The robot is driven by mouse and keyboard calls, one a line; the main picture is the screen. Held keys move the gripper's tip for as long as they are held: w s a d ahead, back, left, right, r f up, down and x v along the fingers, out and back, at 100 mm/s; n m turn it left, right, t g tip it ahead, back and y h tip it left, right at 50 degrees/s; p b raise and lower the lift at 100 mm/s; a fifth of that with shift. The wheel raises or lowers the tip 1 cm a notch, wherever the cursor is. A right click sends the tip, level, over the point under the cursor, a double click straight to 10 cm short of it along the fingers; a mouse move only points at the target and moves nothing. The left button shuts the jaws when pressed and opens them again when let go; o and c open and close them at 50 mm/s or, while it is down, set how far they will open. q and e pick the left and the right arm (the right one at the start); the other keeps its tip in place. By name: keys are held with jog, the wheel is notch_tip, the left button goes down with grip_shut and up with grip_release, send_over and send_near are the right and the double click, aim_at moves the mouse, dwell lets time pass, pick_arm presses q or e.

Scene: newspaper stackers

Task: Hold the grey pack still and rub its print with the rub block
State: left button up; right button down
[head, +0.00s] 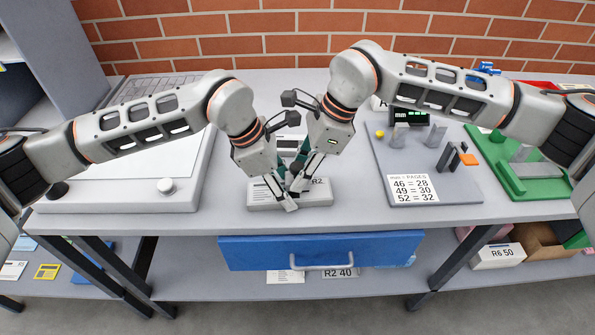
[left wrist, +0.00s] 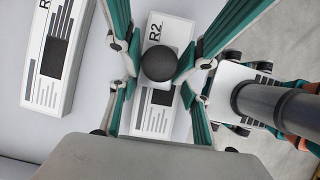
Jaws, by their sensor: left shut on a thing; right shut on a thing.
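The grey pack (head: 262,196), marked R2, lies flat on the bench in the middle of the head view. It also shows in the left wrist view (left wrist: 160,118). My left gripper (head: 287,201) is shut across the pack from the left, one finger at its front side. My right gripper (head: 299,184) reaches down from the right, shut on the rub block just over the pack. The block's round dark knob (left wrist: 158,63) shows between the fingers in the left wrist view. The fingers hide the block's underside, so contact with the print cannot be told.
Another R2 pack (left wrist: 55,50) lies close behind. A grey board (head: 383,172) with posts and a pages card (head: 411,188) stands right, then a green tray (head: 540,188). A large white board (head: 120,192) fills the left. A blue drawer (head: 320,250) hangs below the bench's front edge.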

jog(key=shift+d+r, duration=0.15)
jog(key=shift+d, duration=1)
jog(key=shift+d, duration=0.1)
jog(key=shift+w+d, duration=0.1)
jog(key=shift+d, duration=0.55)
notch_tip(320, 180, up, 7)
dwell(0.6)
jog(key=shift+f, duration=0.2)
jog(key=shift+s+f, duration=0.15)
jog(key=shift+f, duration=0.85)
jog(key=shift+s+f, duration=0.2)
jog(key=shift+f, duration=0.75)
jog(key=shift+s+f, duration=0.15)
jog(key=shift+f, duration=0.85)
jog(key=shift+f, duration=0.55)
